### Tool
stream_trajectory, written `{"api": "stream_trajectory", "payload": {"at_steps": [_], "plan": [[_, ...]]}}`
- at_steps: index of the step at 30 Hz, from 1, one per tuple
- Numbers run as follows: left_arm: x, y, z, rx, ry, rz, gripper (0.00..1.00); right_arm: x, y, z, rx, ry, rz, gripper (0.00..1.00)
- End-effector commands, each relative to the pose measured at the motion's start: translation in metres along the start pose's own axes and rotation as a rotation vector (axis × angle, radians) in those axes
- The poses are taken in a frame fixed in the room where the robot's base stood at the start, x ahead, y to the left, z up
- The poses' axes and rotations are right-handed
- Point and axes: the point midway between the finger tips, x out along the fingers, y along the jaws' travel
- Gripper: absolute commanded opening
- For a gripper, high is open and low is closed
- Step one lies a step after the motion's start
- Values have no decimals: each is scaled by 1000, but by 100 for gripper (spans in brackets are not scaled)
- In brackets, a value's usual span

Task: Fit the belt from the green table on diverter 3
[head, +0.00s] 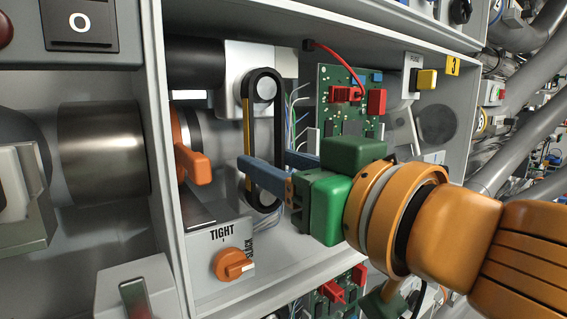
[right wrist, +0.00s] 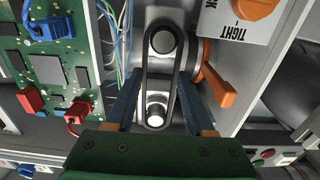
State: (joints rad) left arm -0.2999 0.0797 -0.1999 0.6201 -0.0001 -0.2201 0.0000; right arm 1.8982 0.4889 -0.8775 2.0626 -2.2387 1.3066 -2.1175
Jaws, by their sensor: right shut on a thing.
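The black belt (head: 279,120), with a yellow stripe on one run, stands as an upright loop inside the open box labelled 3 (head: 453,66). In the right wrist view the belt (right wrist: 146,75) appears to surround both pulleys, a dark one (right wrist: 163,40) and a bright one (right wrist: 155,112); how fully it is seated I cannot tell. My right gripper (head: 265,159) has its blue fingers on either side of the belt and is shut on it. An orange knob (head: 233,264) sits below, between TIGHT and SLACK marks. My left gripper and the green table are out of view.
An orange lever (head: 192,163) stands just left of the belt. A green circuit board (head: 345,100) with a red cable (head: 335,56) and loose thin wires lie to its right. The box's side walls and top edge bound the space.

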Motion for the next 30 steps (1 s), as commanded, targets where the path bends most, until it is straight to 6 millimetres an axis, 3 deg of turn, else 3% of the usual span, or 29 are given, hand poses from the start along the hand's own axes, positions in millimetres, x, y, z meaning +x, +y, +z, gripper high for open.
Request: {"api": "stream_trajectory", "payload": {"at_steps": [19,20,23,30], "plan": [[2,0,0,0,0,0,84,4,0,0,0,-1,-1,0],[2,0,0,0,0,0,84,4,0,0,0,0,-1,59],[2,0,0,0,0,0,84,4,0,0,0,0,-1,86],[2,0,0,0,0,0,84,4,0,0,0,0,0,89]]}}
